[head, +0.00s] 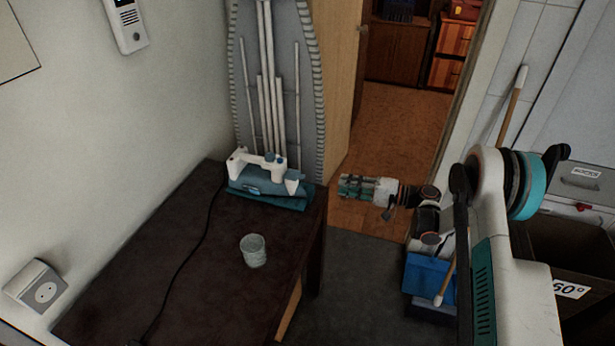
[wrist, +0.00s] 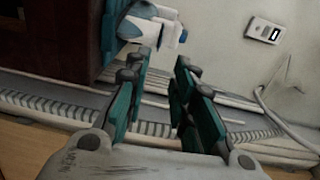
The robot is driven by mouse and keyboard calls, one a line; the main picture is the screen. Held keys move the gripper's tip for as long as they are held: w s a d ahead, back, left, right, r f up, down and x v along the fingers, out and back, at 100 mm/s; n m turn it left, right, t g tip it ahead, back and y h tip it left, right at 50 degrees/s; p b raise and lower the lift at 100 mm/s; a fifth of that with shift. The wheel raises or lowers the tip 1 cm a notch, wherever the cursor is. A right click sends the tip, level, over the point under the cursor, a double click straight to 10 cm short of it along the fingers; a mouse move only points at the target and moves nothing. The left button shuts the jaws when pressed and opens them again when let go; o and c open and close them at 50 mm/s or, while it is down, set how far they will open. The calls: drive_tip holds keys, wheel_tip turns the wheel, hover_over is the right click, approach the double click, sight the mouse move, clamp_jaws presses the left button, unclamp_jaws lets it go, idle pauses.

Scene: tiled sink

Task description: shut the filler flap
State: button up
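A white and blue iron (head: 265,175) sits at the far right end of the dark table (head: 185,235), on a blue base. It also shows at the top of the wrist view (wrist: 152,24). I cannot make out the filler flap or whether it stands open; small blue parts show on top of the iron. My gripper (head: 346,187) is to the right of the iron, apart from it, past the table's edge. In the wrist view my gripper (wrist: 158,72) has its two teal fingers apart, with nothing between them.
An ironing board (head: 282,60) stands upright behind the iron. A grey-white cup (head: 253,250) stands near the table's right edge. A dark cord (head: 190,255) runs across the table. A blue dustpan (head: 428,275) is low on the right. The table's left part is clear.

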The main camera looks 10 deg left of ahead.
sight(295, 175)
drive_tip(key=a+b, duration=0.1)
drive_tip(key=a, duration=0.3)
drive_tip(key=w+a+b, duration=0.1)
drive_tip(key=a, duration=0.4)
drive_tip(key=a+b, duration=0.2)
drive_tip(key=a, duration=0.2)
drive_tip(key=shift+w+a+f, duration=0.25)
drive_tip(key=shift+w+a, duration=0.1)
drive_tip(key=shift+w, duration=0.05)
clamp_jaws()
